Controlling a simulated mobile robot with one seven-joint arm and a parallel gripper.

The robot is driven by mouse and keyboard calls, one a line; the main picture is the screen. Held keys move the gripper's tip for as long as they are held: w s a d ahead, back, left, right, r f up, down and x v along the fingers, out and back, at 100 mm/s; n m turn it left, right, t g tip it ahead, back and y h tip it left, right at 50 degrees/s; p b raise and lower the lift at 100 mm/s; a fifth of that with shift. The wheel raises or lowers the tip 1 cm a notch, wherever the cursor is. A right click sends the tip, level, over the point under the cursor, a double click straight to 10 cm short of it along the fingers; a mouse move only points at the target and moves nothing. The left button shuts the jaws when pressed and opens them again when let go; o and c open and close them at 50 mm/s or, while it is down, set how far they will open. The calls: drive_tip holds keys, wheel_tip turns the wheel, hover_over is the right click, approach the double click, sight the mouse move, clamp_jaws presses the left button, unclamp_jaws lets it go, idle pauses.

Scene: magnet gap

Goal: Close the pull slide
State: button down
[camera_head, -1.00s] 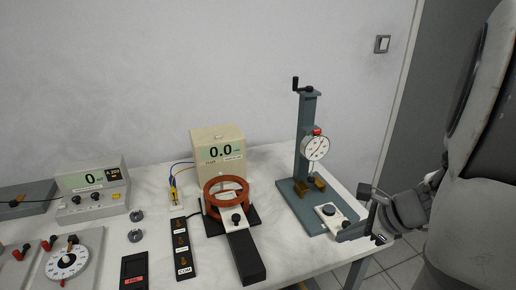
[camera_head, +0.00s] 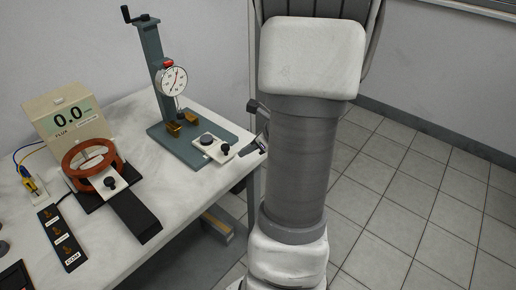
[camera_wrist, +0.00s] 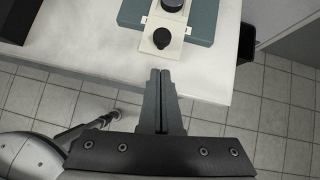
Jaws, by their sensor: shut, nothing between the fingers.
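The pull slide is a white plate (camera_head: 224,157) with a black knob (camera_head: 227,149), at the front of the blue-green gauge stand (camera_head: 180,148). A dark round piece (camera_head: 207,140) sits farther back on it. In the wrist view, the white plate (camera_wrist: 150,46) and its knob (camera_wrist: 163,38) stick out past the stand's base. My gripper (camera_wrist: 161,71) is shut and empty, with its fingertips just in front of the plate's near end. In the head view my gripper (camera_head: 247,151) is partly hidden behind my arm.
A dial gauge (camera_head: 173,79) hangs on the stand's column above brass blocks (camera_head: 182,122). To the left is a red-brown coil (camera_head: 72,160) with its own knobbed slide (camera_head: 110,183) and a flux meter (camera_head: 65,117). The table's edge is near my gripper; open tiled floor lies right.

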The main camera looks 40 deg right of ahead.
sight(208, 137)
drive_tip(key=w, duration=0.3)
drive_tip(key=shift+w+a+f, duration=0.1)
drive_tip(key=shift+a, duration=0.25)
drive_tip(key=w, duration=0.4)
drive_tip(key=w+p, duration=0.1)
drive_tip(key=w, duration=0.3)
drive_tip(key=w+a+p, duration=0.1)
drive_tip(key=w, duration=0.3)
drive_tip(key=shift+w, duration=0.35)
drive_tip(key=shift+a, duration=0.15)
drive_tip(key=shift+s, duration=0.1)
